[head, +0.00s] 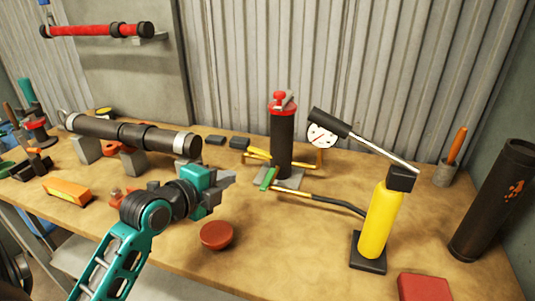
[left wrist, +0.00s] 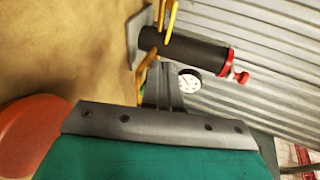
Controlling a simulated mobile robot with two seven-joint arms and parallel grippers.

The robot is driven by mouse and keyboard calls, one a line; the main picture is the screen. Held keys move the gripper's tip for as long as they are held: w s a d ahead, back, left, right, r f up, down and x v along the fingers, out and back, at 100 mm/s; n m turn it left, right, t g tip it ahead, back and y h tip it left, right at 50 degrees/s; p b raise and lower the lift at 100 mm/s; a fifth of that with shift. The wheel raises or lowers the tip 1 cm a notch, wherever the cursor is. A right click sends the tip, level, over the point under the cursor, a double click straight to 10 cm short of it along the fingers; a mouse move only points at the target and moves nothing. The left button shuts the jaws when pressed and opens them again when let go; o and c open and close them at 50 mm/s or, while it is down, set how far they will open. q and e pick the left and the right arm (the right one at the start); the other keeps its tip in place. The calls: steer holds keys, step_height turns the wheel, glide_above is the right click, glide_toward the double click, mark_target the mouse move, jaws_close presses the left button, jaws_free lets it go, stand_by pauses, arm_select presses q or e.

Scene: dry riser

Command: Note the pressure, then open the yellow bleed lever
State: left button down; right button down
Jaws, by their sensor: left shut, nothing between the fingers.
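A black upright cylinder (head: 281,145) with a red top stands on a grey base on the bench. A round white gauge (head: 321,135) shows to its right; the gauge also shows in the left wrist view (left wrist: 189,81), but its reading is too small to tell. Yellow bar-like parts (head: 257,153) are low at the cylinder's side, and a yellow bar also shows in the left wrist view (left wrist: 171,22); which one is the bleed lever I cannot tell. My left gripper (head: 230,178) is shut and empty, left of the cylinder and apart from it. My right gripper is not in view.
A yellow pump (head: 379,222) with a long handle stands at right, near a dark tube (head: 490,200). A dark pipe (head: 130,133) rests on blocks at left.

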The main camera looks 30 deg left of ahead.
arm_select(q)
glide_toward(266, 157)
steer(key=x, duration=0.5)
steer(key=shift+s+f, duration=0.1)
steer(key=shift+f, duration=0.15)
steer(key=shift+w, duration=0.85)
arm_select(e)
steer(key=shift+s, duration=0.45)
arm_select(q)
steer(key=shift+w, duration=0.2)
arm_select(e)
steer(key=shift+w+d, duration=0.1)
